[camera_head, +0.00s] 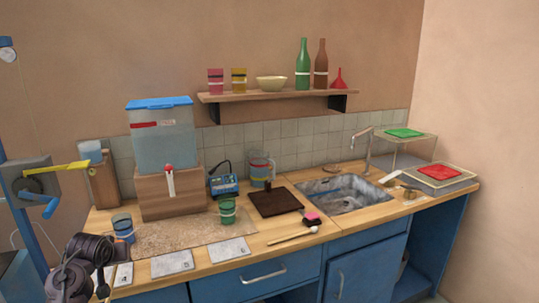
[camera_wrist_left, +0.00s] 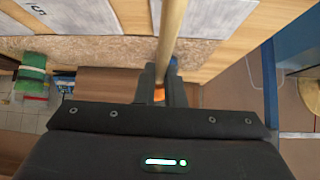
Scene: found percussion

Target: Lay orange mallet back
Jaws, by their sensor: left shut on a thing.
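My left gripper (camera_wrist_left: 165,92) is shut on the wooden stick of a mallet (camera_wrist_left: 171,35). A small patch of orange shows between the fingers, and the stick runs up and away to the top edge of the left wrist view. The mallet's head is not clearly visible. In the head view my dark left arm is at the lower left, and I cannot make out its fingers or the held mallet there. Another mallet with a pale stick (camera_head: 290,238) lies on the counter's front right. My right gripper is not in view.
Several white cards (camera_head: 172,263) lie along the counter's front edge, before a speckled mat (camera_head: 165,242). A dark board (camera_head: 275,201) and sink (camera_head: 342,190) are farther right.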

